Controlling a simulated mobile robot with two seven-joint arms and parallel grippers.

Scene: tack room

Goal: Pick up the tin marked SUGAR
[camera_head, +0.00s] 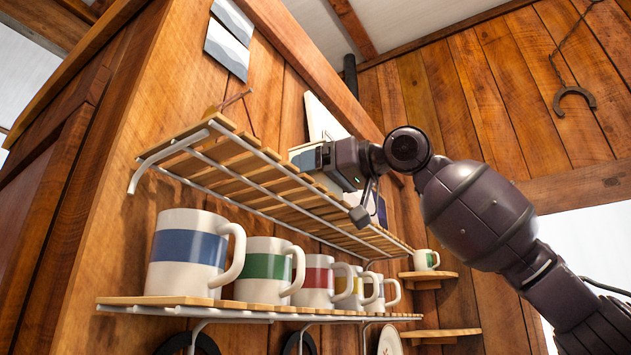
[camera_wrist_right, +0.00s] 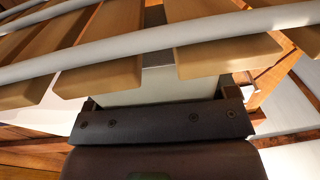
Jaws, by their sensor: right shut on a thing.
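A pale tin (camera_head: 305,158) with a blue-green band stands out just above the upper slatted shelf (camera_head: 205,175) in the head view. I cannot read any mark on it. My right gripper (camera_head: 328,157) reaches in from the right and is shut on this tin. In the right wrist view, a pale smooth side of the tin (camera_wrist_right: 170,88) shows against the dark gripper (camera_wrist_right: 165,105), partly hidden by the shelf's slats and white rail. I cannot tell whether the tin still touches the shelf. My left gripper is not in view.
A lower shelf (camera_head: 270,314) holds several banded mugs, including a blue one (camera_head: 187,250) and a green one (camera_head: 265,268). A small green-banded cup (camera_head: 426,260) stands on a corner shelf. The upper shelf's white rail (camera_head: 290,172) runs close by my gripper.

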